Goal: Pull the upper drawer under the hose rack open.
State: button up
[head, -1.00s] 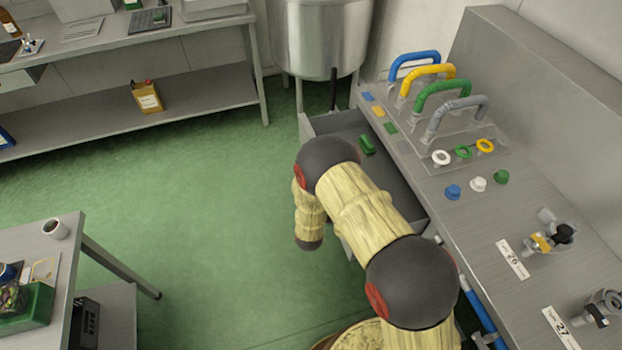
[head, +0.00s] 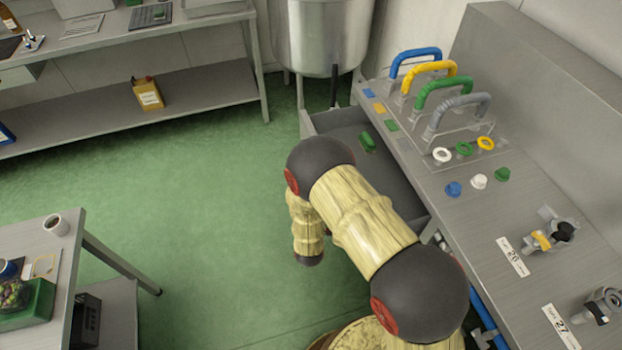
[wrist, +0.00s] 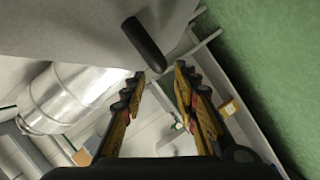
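The upper drawer (head: 398,180) under the hose rack stands pulled out from the bench in the head view. Its grey inside shows, with a small green object (head: 367,142) in it. My arm covers its near front part. In the wrist view a dark bar handle (wrist: 144,44) sticks out from a grey panel (wrist: 75,25), which looks like the drawer front. My gripper (wrist: 161,80) is open, its two fingers apart with nothing between them. The handle is just beyond the fingertips, and I see no clear contact. The head view hides my gripper behind my arm.
The hose rack (head: 470,125) with coloured hoses stands on the bench, with coloured caps and valves nearby. A steel tank (head: 322,38) is behind the drawer. A table (head: 72,262) is at lower left. The green floor left of the drawer is clear.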

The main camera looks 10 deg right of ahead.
jog(key=shift+v, duration=2.8)
jog(key=w+a+r+m+g+y, duration=0.1)
jog(key=w+r+m+g+y, duration=0.25)
jog(key=r, duration=0.85)
notch_tip(320, 180, up, 11)
jog(key=s+d+m+g, duration=0.2)
jog(key=s+d+r+m+g, duration=0.1)
jog(key=s+d+r, duration=0.2)
jog(key=s, duration=0.7)
jog(key=s+d+r+m+g+h, duration=0.1)
jog(key=s+d+r, duration=0.3)
jog(key=s, duration=0.5)
jog(key=s+d+r+m+g, duration=0.2)
jog(key=s+d+r, duration=0.2)
jog(key=s, duration=0.6)
notch_tip(320, 180, up, 2)
jog(key=shift+s+d, duration=0.2)
jog(key=shift+s, duration=0.1)
